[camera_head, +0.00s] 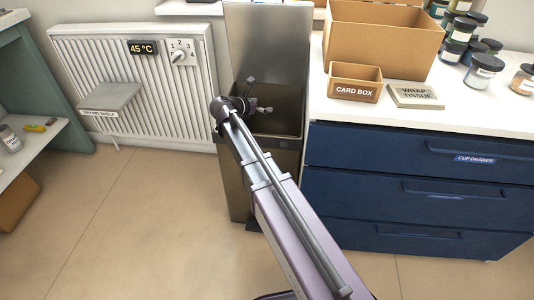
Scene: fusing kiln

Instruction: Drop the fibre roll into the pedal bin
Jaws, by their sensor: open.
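The pedal bin (233,190) is a tall brown-grey metal bin between the radiator and the blue drawers. Its lid (268,45) stands raised at the back, and its dark mouth is open. My arm reaches up from the lower right to the bin. My gripper (257,101) is open over the bin's mouth, small and dark in the view. I cannot make out the fibre roll. The bin's floor is hidden by its front wall and my arm.
A white radiator (130,85) with a drying shelf (110,97) stands left of the bin. The blue cup drawer (400,150) unit is close on the right. Its worktop holds a card box (355,91), wrap tissue (415,97) and several jars.

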